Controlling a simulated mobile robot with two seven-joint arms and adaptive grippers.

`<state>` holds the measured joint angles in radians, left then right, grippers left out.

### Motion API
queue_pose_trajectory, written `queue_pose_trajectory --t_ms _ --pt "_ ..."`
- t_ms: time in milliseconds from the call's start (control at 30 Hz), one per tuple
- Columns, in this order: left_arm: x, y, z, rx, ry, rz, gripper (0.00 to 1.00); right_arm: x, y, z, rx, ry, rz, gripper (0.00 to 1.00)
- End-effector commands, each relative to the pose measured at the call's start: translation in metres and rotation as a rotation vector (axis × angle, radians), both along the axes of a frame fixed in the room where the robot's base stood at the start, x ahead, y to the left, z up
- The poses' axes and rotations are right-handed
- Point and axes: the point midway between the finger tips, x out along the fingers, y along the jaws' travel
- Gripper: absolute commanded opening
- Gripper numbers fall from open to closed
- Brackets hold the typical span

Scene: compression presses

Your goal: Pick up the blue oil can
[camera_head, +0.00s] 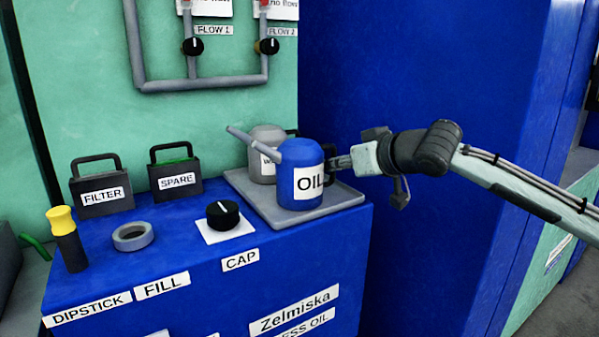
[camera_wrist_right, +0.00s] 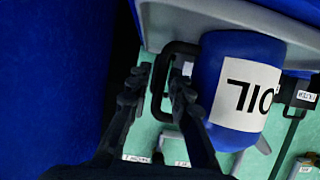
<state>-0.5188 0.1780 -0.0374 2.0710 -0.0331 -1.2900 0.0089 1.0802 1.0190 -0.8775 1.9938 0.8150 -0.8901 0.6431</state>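The blue oil can (camera_head: 301,180), labelled OIL, stands upright on a grey tray (camera_head: 346,194) on the blue cabinet. Its spout points left. My right gripper (camera_head: 338,162) is at the can's right side, by its handle. In the right wrist view, the can (camera_wrist_right: 236,60) shows with its black loop handle (camera_wrist_right: 157,97). The fingers of the right gripper (camera_wrist_right: 160,78) are apart, one on each side of the handle's outer bar. Whether either finger touches the bar is unclear. My left gripper is in neither view.
A grey can (camera_head: 264,140) stands behind the blue one, partly hidden. A black cap knob (camera_head: 223,214), a grey ring (camera_head: 133,236), a yellow-topped dipstick (camera_head: 66,240) and boxes labelled FILTER (camera_head: 103,194) and SPARE (camera_head: 177,182) are to the left. A blue wall (camera_head: 420,70) rises behind my right arm.

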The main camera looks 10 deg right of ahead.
Motion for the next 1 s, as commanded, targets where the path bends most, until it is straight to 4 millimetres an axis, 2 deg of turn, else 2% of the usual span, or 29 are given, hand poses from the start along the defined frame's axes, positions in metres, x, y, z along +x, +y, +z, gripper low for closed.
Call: queue_pose_trajectory --t_ms 267,467,1000 --pt "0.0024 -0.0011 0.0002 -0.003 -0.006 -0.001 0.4 0.0049 0.0016 -0.0023 0.0 0.0 0.0 0.2" --pt "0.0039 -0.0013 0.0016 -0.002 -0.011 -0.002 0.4 0.0047 0.0015 -0.0023 0.0 0.0 0.0 0.0" --pt "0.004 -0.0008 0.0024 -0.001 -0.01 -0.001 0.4 0.0049 0.0016 0.0017 0.003 -0.006 0.0 0.0"
